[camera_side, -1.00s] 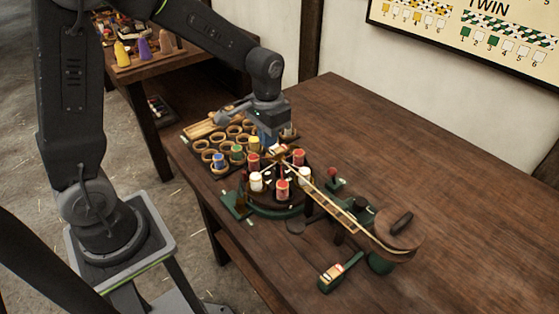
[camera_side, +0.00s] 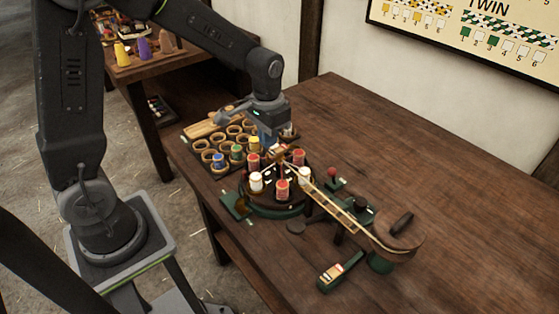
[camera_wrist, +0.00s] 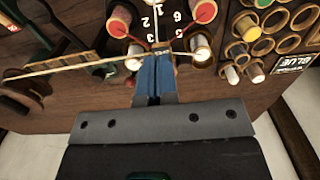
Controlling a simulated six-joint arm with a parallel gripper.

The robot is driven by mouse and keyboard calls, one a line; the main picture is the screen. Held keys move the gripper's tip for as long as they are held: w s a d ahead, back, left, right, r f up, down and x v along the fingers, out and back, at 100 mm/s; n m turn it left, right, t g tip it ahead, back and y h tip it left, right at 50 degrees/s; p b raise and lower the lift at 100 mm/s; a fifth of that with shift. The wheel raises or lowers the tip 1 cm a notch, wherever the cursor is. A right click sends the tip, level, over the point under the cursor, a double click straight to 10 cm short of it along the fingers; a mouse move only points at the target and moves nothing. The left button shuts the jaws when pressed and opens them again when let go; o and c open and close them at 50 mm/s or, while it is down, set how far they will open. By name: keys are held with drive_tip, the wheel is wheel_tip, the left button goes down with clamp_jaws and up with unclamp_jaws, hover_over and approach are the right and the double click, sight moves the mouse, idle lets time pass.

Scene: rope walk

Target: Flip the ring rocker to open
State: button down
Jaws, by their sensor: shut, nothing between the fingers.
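A small brown piece (camera_side: 279,153), which looks like the ring rocker, sits at the top centre of the round bobbin carrier (camera_side: 270,209); its exact tilt is too small to tell. In the wrist view its brown edge (camera_wrist: 160,50) shows just beyond my fingertips. My gripper (camera_side: 272,141) is shut and empty, with blue fingers pointing down at the far side of the carrier top. In the wrist view my gripper (camera_wrist: 155,62) hides part of the piece. Whether the fingers touch it I cannot tell.
Red bobbins (camera_side: 282,188) and white bobbins (camera_side: 256,182) ring the carrier. Strands (camera_side: 330,199) run right to a round wooden block (camera_side: 398,230). A rack of cups (camera_side: 218,146) stands behind left. The table's right side is clear.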

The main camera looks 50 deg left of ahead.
sight(269, 154)
drive_tip(key=shift+f, duration=1.6)
drive_tip(key=shift+r, duration=0.15)
wheel_tip(269, 154, up, 8)
idle(1.0)
drive_tip(key=s+d+r+t, duration=0.1)
drive_tip(key=s+r, duration=0.3)
drive_tip(key=s, duration=0.4)
drive_tip(key=s+d+r+t, duration=0.2)
drive_tip(key=s+r+t, duration=0.2)
drive_tip(key=s, duration=0.5)
drive_tip(key=shift+t, duration=0.3)
